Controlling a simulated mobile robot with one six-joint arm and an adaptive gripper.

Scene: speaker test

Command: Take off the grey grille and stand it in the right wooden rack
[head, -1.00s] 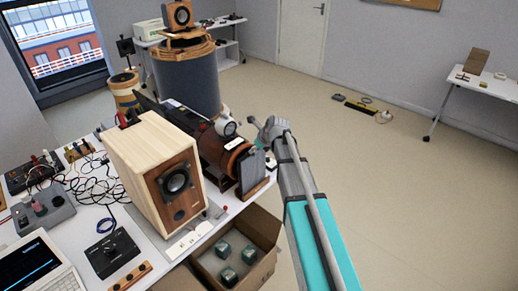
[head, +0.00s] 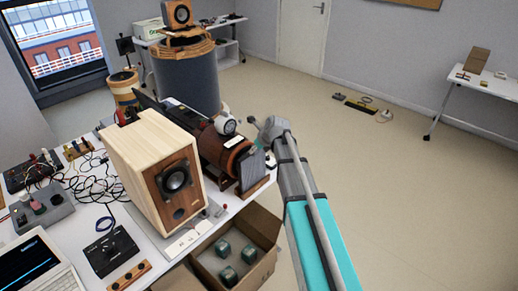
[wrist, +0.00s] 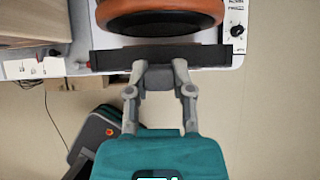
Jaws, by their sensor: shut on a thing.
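In the head view my gripper (head: 264,148) is at the table's right edge, its fingertips partly hidden. In the wrist view my gripper (wrist: 157,72) is shut on a small grey block at the near side of the grey grille (wrist: 160,56), which shows as a dark bar seen edge-on. In the head view the grille (head: 250,172) is a dark upright panel by a low wooden rack (head: 257,188). I cannot tell whether it rests in the rack. The pale wooden speaker (head: 145,150) stands to the left with its driver uncovered.
A round brown-orange body (wrist: 160,18) lies just beyond the grille. An open cardboard box (head: 262,262) with several green cubes is below the table edge. Cables and instruments crowd the white table (head: 80,235) at left.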

